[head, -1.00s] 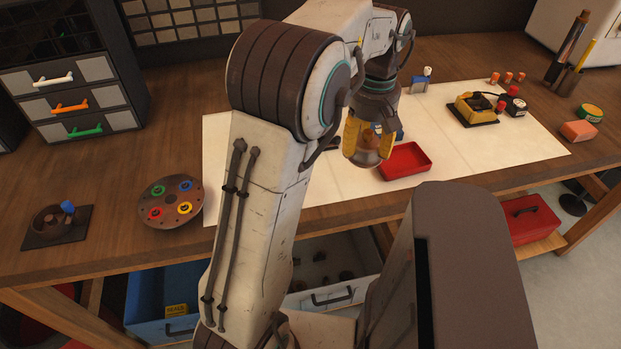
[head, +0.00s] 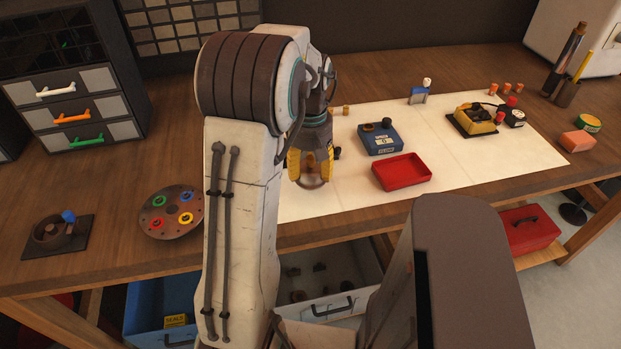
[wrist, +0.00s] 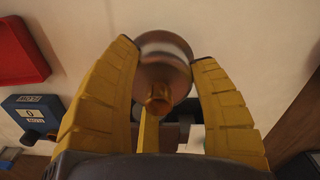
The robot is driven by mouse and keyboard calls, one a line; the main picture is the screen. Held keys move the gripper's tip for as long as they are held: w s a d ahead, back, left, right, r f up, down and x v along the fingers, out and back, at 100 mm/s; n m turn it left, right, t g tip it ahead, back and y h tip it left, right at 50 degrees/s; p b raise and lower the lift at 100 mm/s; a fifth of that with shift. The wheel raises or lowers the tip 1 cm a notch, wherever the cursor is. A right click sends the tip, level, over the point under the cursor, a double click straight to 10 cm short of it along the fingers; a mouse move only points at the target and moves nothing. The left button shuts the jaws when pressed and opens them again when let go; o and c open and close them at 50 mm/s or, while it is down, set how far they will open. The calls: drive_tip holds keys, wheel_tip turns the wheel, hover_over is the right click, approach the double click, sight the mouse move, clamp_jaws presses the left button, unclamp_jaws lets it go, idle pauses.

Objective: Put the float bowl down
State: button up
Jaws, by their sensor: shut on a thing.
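My gripper (head: 310,165) has yellow fingers and is shut on the float bowl (head: 314,182), a rounded brownish metal cup. In the wrist view the float bowl (wrist: 165,68) sits between the two yellow fingers (wrist: 168,85), with a small coppery stub towards the camera. In the head view the gripper and bowl appear over the left part of the white mat (head: 478,165). I cannot tell whether the bowl touches the mat. My arm hides the mat's left end.
A red tray (head: 402,172) and a blue box with a dial (head: 380,138) lie right of the gripper. A round plate with coloured rings (head: 171,212) is left of my arm. A yellow device (head: 476,118) stands farther right. The mat's front middle is clear.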

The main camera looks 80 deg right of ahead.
sight(311, 181)
drive_tip(key=shift+f, duration=1.95)
drive_tip(key=shift+f, duration=0.2)
drive_tip(key=o, duration=1.2)
drive_tip(key=shift+r, duration=0.1)
wheel_tip(311, 181, up, 12)
drive_tip(key=shift+r+p, duration=0.15)
drive_tip(key=shift+p, duration=0.3)
